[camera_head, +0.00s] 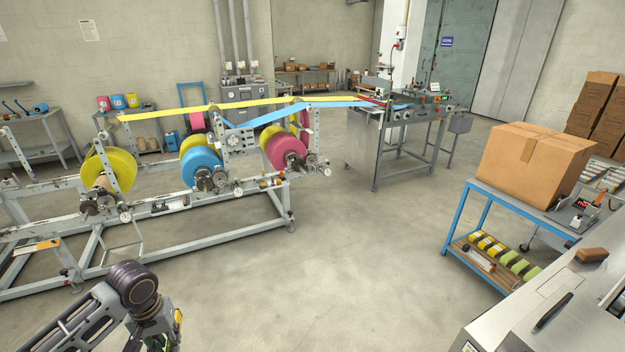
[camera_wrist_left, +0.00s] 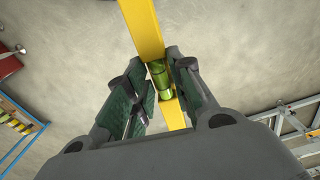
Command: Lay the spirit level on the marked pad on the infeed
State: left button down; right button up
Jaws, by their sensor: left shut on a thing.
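The spirit level is a yellow bar (camera_wrist_left: 143,28) with a green vial in its middle, seen in the left wrist view. My left gripper (camera_wrist_left: 158,70) is shut on it around the vial, with the bar running out between the fingers, above the bare floor. In the head view my left arm comes in at the bottom left, and its gripper is mostly cut off by the lower edge. I cannot make out the marked pad on the infeed in either view. My right gripper is in neither view.
A roll stand (camera_head: 150,207) with yellow, blue and pink rolls stands at left. Its webs run to a steel machine table (camera_head: 375,150) at the back. A blue-framed cart (camera_head: 462,220) with a cardboard box (camera_head: 535,158) is at right. The middle floor is clear.

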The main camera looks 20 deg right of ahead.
aim_at(561, 284)
jog(key=i+j+z, duration=0.1)
jog(key=i, duration=0.45)
jog(key=i+z, duration=0.3)
jog(key=i, duration=0.25)
jog(key=i+z, duration=0.3)
jog(key=i, duration=0.3)
jog(key=i+j+z, duration=0.1)
jog(key=i+z, duration=0.15)
jog(key=z, duration=0.5)
jog(key=i+z, duration=0.1)
jog(key=z, duration=0.4)
jog(key=j+z, duration=0.1)
jog(key=z, duration=0.4)
jog(key=i+j+z, duration=0.1)
jog(key=z, duration=0.85)
